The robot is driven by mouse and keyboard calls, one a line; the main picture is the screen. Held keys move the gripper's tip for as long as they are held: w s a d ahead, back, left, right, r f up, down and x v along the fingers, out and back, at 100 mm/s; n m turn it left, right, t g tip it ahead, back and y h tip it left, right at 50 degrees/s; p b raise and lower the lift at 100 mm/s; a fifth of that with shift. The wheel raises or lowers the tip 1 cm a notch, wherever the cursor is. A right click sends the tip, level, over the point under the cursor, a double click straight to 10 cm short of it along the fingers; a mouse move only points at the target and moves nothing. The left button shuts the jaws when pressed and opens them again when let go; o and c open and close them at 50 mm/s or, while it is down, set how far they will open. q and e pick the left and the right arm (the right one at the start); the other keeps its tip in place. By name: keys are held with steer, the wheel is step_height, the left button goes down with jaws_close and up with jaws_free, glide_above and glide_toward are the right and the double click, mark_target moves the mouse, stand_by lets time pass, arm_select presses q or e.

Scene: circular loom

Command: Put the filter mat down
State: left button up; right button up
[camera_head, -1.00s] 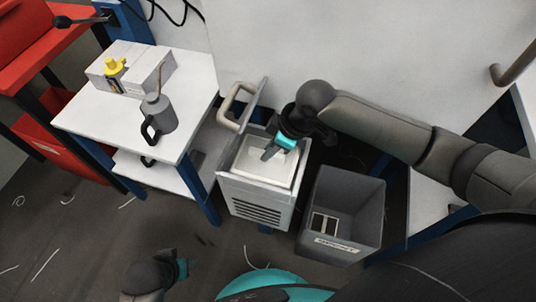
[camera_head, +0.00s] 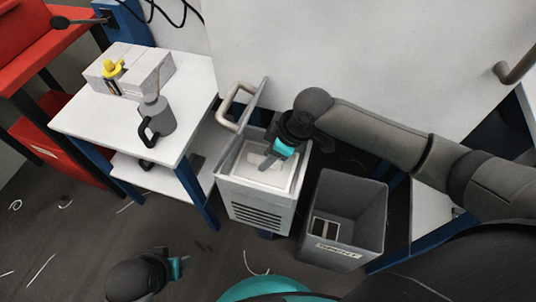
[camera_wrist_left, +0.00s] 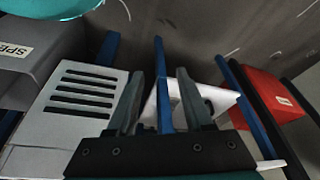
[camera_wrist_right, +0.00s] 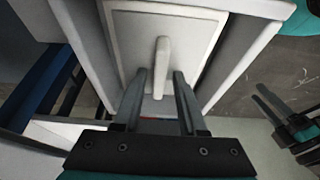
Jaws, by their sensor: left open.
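The filter mat (camera_head: 262,177) is a white rectangular panel lying flat in the open top of a light grey slatted box (camera_head: 257,206). In the right wrist view the mat (camera_wrist_right: 128,45) has a raised bar-like grip (camera_wrist_right: 162,60) along its middle. My right gripper (camera_head: 268,163) is just above the mat. In the right wrist view its fingers (camera_wrist_right: 161,75) are apart, one on each side of the grip, with gaps showing. My left gripper (camera_head: 180,268) is low at the front left, open and empty, away from the mat.
A grey bin (camera_head: 372,215) with a label stands right of the box and holds a small pale framed item (camera_head: 326,229).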

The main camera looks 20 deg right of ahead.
steer(key=shift+o, duration=0.2)
steer(key=shift+r, duration=0.15)
steer(key=shift+d+r, duration=0.1)
steer(key=shift+r, duration=0.05)
steer(key=p+v, duration=0.4)
steer(key=v, duration=0.5)
steer(key=shift+p, duration=0.35)
arm_select(q)
steer(key=s+a+f+g+p, duration=0.1)
steer(key=s+f, duration=0.4)
steer(key=f, duration=0.5)
steer(key=shift+a+f, duration=0.4)
steer(key=shift+a, duration=0.3)
arm_select(e)
steer(key=shift+v, duration=1.3)
arm_select(q)
steer(key=shift+s, duration=0.1)
